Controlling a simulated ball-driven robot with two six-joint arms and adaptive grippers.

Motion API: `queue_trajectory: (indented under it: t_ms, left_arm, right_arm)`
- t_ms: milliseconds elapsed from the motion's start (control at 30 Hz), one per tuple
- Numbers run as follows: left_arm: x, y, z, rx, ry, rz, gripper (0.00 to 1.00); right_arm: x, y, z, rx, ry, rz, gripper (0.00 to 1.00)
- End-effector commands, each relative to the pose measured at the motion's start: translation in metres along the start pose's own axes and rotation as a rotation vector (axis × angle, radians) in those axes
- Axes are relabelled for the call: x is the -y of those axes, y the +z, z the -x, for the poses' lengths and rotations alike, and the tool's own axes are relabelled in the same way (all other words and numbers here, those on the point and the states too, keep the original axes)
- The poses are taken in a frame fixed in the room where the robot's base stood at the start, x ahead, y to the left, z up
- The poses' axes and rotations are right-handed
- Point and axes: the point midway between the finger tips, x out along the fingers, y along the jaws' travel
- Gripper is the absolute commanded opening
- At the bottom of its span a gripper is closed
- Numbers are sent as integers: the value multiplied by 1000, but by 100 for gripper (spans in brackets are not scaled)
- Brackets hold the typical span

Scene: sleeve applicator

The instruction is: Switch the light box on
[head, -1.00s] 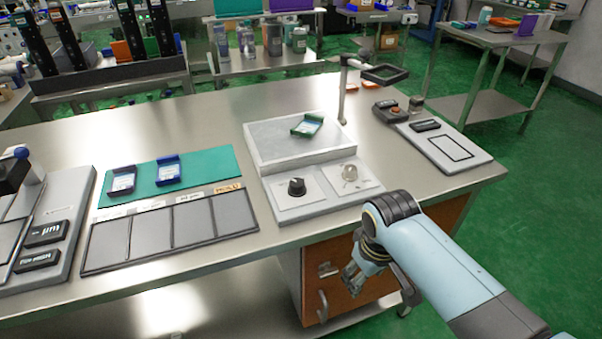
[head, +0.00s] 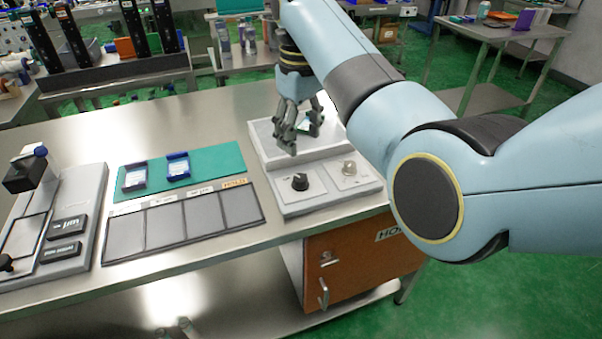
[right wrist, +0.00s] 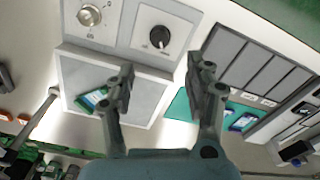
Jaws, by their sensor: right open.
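The light box (head: 330,200) stands on the steel bench, with a grey-white panel at the back and two dials in front. The black knob (head: 300,182) is on the left and the silver knob (head: 349,168) on the right. The panel looks plain grey, with no clear glow. My right gripper (head: 303,141) is open and empty, pointing down above the panel, behind the knobs. The right wrist view shows the black knob (right wrist: 160,37) and silver knob (right wrist: 88,15) beyond the open fingers (right wrist: 162,72). My left gripper is not in view.
A green-framed holder (right wrist: 92,98) lies on the panel, partly hidden by the gripper in the head view. Left are a green mat (head: 215,165) with two blue holders and a dark tray (head: 183,222). My right arm hides the bench's right end.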

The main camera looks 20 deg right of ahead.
Motion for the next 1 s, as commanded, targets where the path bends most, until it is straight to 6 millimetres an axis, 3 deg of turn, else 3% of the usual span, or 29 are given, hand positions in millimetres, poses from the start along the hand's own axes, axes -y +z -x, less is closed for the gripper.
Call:
queue_trajectory:
  t_ms: [133,400,600,1000]
  left_arm:
    - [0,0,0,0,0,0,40]
    - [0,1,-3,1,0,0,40]
    - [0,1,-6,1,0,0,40]
    - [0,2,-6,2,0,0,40]
  right_arm:
    - [0,0,-15,7,-2,3,53]
    - [0,1,-70,7,-1,2,53]
    - [0,0,-98,4,-1,1,53]
    - [0,0,-106,2,-1,1,53]
